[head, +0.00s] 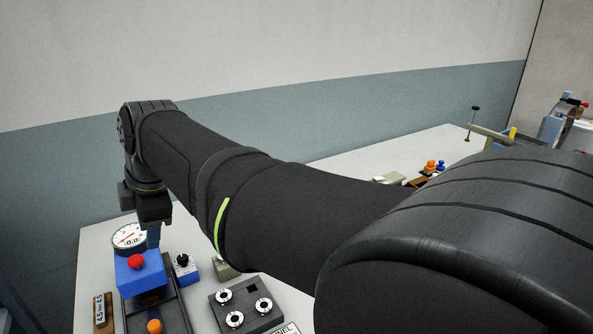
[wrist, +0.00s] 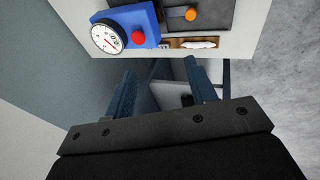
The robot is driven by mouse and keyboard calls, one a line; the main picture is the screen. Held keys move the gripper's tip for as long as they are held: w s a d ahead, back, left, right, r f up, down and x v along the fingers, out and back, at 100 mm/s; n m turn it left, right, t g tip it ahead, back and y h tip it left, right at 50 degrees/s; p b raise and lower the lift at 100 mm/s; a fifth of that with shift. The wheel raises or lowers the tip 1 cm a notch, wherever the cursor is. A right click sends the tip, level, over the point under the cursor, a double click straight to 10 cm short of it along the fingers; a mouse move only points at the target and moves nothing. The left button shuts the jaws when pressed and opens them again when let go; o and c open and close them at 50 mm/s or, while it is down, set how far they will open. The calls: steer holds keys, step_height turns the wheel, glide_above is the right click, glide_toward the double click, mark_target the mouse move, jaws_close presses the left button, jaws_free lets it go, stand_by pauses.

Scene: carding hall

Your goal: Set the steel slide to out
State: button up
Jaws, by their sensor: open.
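A dark slide unit with grey rails (head: 174,308) and an orange knob (head: 154,326) lies at the front left of the table in the head view. I take it as the steel slide; which setting it is at I cannot tell. A blue block (head: 140,277) with a red button stands over its far part. In the wrist view the dark unit (wrist: 210,14), orange knob (wrist: 190,14) and blue block (wrist: 128,22) are at the top. My gripper (wrist: 160,69) is open and empty, apart from them. In the head view its fingers (head: 153,236) show behind the blue block, partly hidden.
A round gauge (head: 129,237) stands behind the blue block. A small blue dial box (head: 187,268) and a grey panel with three round knobs (head: 262,318) are to the right. My arm hides the middle of the table.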

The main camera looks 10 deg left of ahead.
mark_target(154, 324)
steer(key=s+a+f+n+g+h, duration=0.1)
steer(key=s+a+f+n+h, duration=0.25)
steer(key=a+f+n, duration=0.4)
steer(key=shift+n+h, duration=0.35)
steer(key=shift+n, duration=0.1)
steer(key=f, duration=0.6)
steer(key=d+f, duration=0.1)
steer(key=f, duration=0.5)
steer(key=d+f, duration=0.1)
steer(key=f, duration=0.6)
steer(key=shift+w+f, duration=0.1)
steer(key=shift+w, duration=0.05)
jaws_close()
